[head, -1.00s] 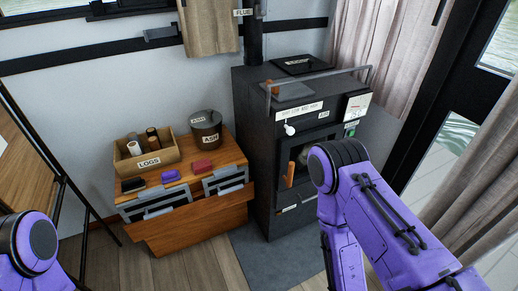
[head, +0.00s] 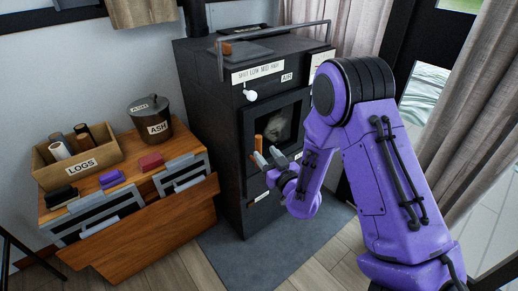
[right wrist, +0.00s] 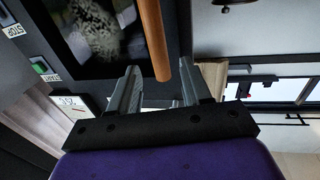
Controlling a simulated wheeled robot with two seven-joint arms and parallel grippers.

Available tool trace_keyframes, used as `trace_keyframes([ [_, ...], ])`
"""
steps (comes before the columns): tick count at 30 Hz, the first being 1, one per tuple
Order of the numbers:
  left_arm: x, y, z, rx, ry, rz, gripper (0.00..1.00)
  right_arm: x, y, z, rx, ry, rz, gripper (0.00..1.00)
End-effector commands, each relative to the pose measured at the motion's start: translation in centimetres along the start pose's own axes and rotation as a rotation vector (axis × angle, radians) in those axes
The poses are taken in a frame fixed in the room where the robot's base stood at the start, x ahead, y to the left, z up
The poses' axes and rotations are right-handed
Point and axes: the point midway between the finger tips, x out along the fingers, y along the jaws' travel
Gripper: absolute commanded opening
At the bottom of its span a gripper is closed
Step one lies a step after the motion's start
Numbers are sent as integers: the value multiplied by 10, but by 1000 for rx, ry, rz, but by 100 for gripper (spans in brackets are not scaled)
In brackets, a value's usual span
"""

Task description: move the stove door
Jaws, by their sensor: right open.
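The black stove (head: 207,130) stands in the middle of the head view. Its door (head: 243,122) has a dark glass window (head: 282,124) and looks closed. An orange-brown wooden door handle (head: 258,144) stands upright at the door's left side. My right gripper (head: 268,159) is open at the handle's lower end. In the right wrist view the handle (right wrist: 152,35) reaches down toward the gap between the open fingers (right wrist: 158,85); I cannot tell whether they touch it. The glass window (right wrist: 92,30) also shows there. My left gripper is out of view.
A wooden cabinet (head: 150,235) left of the stove bears a LOGS box (head: 95,166), an ASH bin (head: 150,122) and small coloured blocks. A grey rail (head: 275,36) runs along the stove top. A grey mat (head: 270,225) lies before the stove. Curtains hang at right.

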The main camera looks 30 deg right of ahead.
Motion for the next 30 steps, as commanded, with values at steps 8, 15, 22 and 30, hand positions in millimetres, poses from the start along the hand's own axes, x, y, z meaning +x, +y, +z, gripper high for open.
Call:
trace_keyframes([
  [8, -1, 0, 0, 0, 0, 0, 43, 52, 1, 1, 2, -1, 3, 48],
  [15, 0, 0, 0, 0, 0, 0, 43, 62, 1, 1, 2, -4, 3, 48],
  [22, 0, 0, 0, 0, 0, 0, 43, 61, 1, 1, 2, -4, 3, 12],
  [30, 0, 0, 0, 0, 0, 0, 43, 62, -1, 2, 1, -4, -7, 0],
])
